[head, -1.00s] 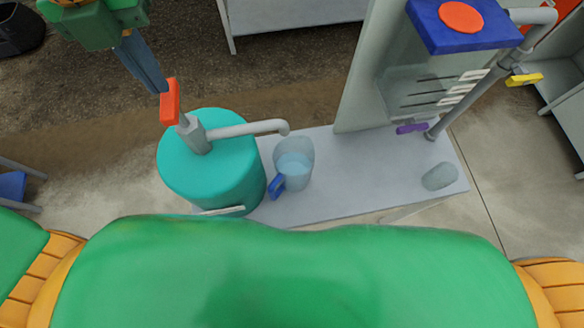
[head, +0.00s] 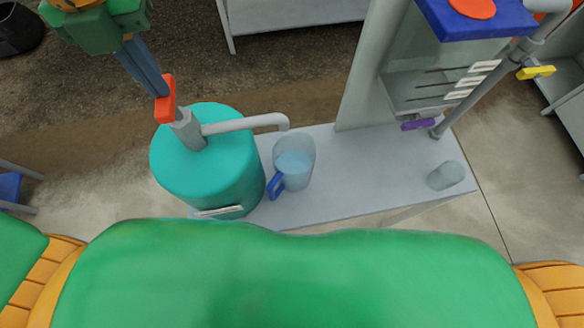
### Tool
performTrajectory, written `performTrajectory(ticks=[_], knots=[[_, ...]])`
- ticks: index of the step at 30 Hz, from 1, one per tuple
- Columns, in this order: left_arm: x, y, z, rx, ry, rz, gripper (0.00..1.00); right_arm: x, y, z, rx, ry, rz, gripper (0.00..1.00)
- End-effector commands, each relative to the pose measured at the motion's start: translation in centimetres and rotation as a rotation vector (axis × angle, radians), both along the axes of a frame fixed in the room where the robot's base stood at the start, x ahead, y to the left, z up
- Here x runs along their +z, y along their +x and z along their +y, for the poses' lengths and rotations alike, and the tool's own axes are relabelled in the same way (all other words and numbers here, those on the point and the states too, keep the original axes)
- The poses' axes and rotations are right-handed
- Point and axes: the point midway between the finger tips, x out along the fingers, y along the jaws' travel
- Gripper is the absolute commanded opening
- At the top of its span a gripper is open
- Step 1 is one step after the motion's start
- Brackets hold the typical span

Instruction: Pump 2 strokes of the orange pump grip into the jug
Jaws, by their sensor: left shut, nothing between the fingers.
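The orange pump grip (head: 166,98) stands on top of the grey pump head (head: 187,130) on the teal drum (head: 205,175). The grey spout (head: 250,123) runs right and its bent tip is over the clear jug (head: 294,172). The jug has a blue handle (head: 276,186) and holds some pale blue liquid. My left gripper (head: 160,92) comes down from the top left, shut and empty, with its fingertips right at the top of the grip. I cannot tell whether they touch it. My right gripper is out of view.
The jug stands on a grey bench (head: 365,180). A clear cup (head: 446,175) is near its right end. A grey panel (head: 372,70) and a pipe with a purple lever (head: 418,125) and a yellow lever (head: 536,72) stand behind. The bench is clear between jug and cup.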

Motion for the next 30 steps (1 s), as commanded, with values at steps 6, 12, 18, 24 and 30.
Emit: performTrajectory(ticks=[6, 12, 18, 24, 30], knots=[[-1.0, 0.0, 0.0, 0.000, 0.000, 0.001, 0.00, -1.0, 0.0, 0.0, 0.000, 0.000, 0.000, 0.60], [-1.7, 0.0, 0.0, 0.000, 0.000, 0.001, 0.00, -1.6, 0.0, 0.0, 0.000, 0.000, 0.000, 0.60], [-2.4, 0.0, 0.0, -0.001, 0.001, 0.001, 0.00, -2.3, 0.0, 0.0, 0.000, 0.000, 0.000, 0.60], [-2.5, 0.0, 0.0, -0.001, 0.001, 0.002, 0.00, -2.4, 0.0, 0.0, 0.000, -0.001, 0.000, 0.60], [-2.0, 0.0, 0.0, -0.001, 0.001, 0.002, 0.00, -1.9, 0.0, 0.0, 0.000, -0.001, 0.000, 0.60]])
